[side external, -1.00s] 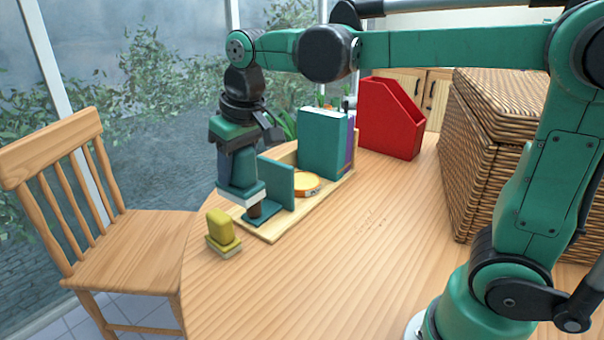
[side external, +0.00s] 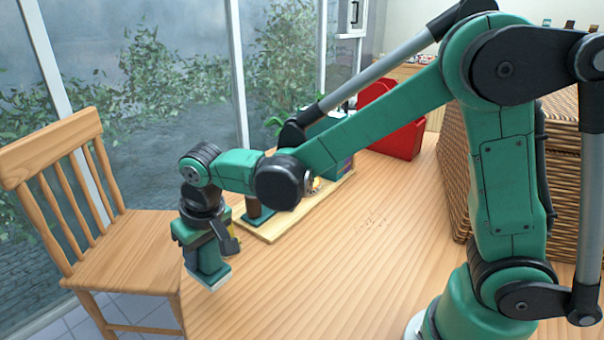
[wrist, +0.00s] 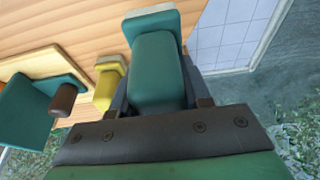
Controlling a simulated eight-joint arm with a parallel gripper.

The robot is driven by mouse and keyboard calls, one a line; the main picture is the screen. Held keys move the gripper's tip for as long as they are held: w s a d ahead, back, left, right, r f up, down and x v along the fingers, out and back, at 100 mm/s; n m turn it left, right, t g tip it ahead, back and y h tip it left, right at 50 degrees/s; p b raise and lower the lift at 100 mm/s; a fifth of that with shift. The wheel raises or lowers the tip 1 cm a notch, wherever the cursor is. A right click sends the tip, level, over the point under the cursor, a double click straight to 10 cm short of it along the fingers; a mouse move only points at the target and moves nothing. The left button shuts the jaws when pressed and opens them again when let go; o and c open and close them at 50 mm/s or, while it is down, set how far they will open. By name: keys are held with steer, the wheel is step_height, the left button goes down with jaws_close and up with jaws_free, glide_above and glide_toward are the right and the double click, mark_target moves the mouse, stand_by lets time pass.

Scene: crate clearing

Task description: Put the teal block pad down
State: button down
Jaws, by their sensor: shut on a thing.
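The teal block pad, a rounded teal block with a pale pad on its end, is between my gripper's fingers in the wrist view (wrist: 155,62). In the side view it hangs, pad down, below my gripper (side external: 208,248), with its lower end (side external: 212,272) near the left edge of the table. My gripper is shut on it. Its pad seems clear of the tabletop, but the height is hard to judge. A similar yellow block pad (wrist: 108,86) stands on the table beside it in the wrist view; in the side view my gripper mostly hides it.
My arm hides much of the board. A red file holder (side external: 398,130) and a wicker crate (side external: 456,185) stand behind. A chair (side external: 120,250) is left. The table's front middle (side external: 300,290) is clear.

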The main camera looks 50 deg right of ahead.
mark_target(208, 273)
steer(key=shift+f, duration=2.45)
steer(key=shift+f, duration=0.1)
steer(key=shift+c, duration=2.1)
jaws_free()
